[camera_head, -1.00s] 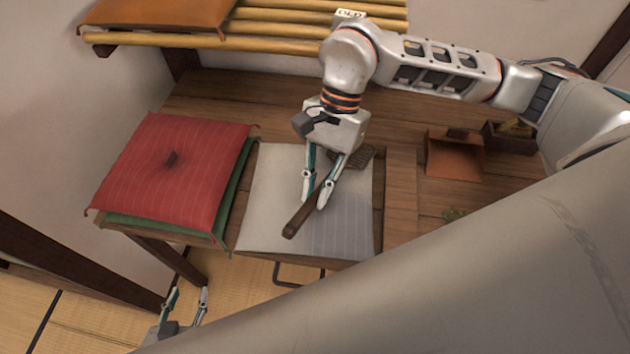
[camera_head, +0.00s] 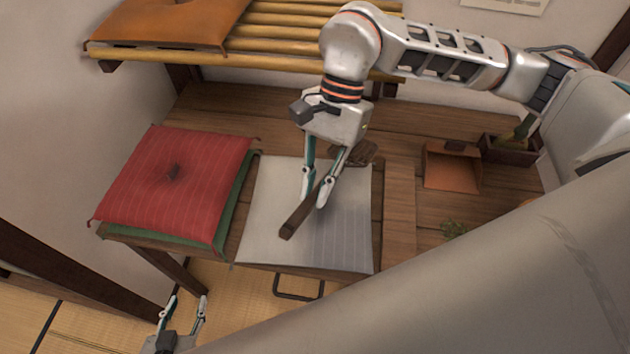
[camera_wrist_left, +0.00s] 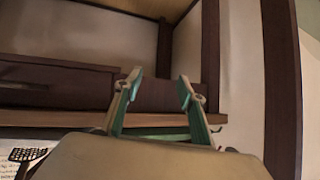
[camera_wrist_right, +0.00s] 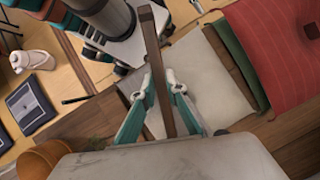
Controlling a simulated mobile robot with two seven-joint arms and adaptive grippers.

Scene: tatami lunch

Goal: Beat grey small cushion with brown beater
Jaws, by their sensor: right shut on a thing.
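The grey small cushion (camera_head: 345,235) lies flat on the wooden bench, right of a red cushion. My right gripper (camera_head: 318,195) is over it, shut on the handle of the brown beater (camera_head: 297,222). The handle points toward the bench's front edge; the woven head (camera_head: 355,152) is at the cushion's back right corner. I cannot tell whether the beater touches the cushion. In the right wrist view the handle (camera_wrist_right: 156,60) runs between the fingers, with the grey cushion (camera_wrist_right: 205,80) behind it. My left gripper (camera_head: 183,308) is open and empty, low at the front left.
The red cushion (camera_head: 170,185) lies on a green one (camera_head: 232,215) at the left. A bamboo rack (camera_head: 300,62) with an orange cushion (camera_head: 165,22) is above the back. An orange box (camera_head: 452,168) and a planter (camera_head: 508,150) stand at the right. Bare wood lies behind the grey cushion.

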